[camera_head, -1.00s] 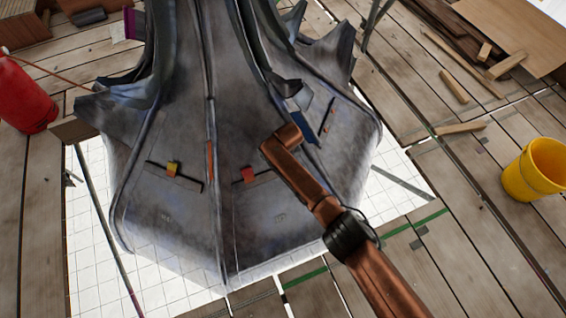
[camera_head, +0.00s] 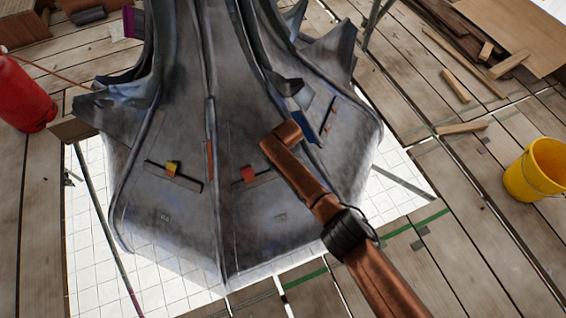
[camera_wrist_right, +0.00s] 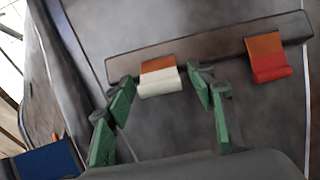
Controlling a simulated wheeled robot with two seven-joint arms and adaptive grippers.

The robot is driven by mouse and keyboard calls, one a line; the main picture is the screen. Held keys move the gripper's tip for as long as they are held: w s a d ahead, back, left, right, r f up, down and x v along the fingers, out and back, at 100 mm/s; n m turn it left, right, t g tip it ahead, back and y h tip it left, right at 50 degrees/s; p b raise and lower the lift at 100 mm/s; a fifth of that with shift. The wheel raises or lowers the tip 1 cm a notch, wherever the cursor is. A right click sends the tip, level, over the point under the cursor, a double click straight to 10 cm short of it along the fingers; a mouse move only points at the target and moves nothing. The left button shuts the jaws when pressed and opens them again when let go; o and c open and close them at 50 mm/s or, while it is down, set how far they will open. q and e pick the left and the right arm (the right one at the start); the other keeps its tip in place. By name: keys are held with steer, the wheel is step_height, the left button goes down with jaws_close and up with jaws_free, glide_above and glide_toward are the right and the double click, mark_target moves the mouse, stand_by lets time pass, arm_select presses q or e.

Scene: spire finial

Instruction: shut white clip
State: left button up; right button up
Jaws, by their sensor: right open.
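The white clip (camera_wrist_right: 160,85) shows in the right wrist view, with an orange part above its white flap. It is mounted on a dark strip (camera_wrist_right: 215,48) on the grey spire. My right gripper (camera_wrist_right: 160,92) is open, its green fingers on either side of the clip, with gaps visible between the fingers and the flap. I cannot tell how far the flap stands off the strip. In the head view my arm hides the white clip and the right gripper. My left gripper is not in view.
A red clip (camera_wrist_right: 269,62) shares the strip, to the right of the white one. A blue piece (camera_wrist_right: 45,162) is at lower left. The spire (camera_head: 180,130) also carries a yellow clip (camera_head: 173,168). A yellow bucket (camera_head: 537,170) and red cylinder (camera_head: 24,98) stand on the planks.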

step_height(320, 180, up, 12)
steer(key=s, duration=0.1)
steer(key=shift+s+d, duration=0.3)
steer(key=shift+s, duration=0.1)
steer(key=shift+f, duration=0.1)
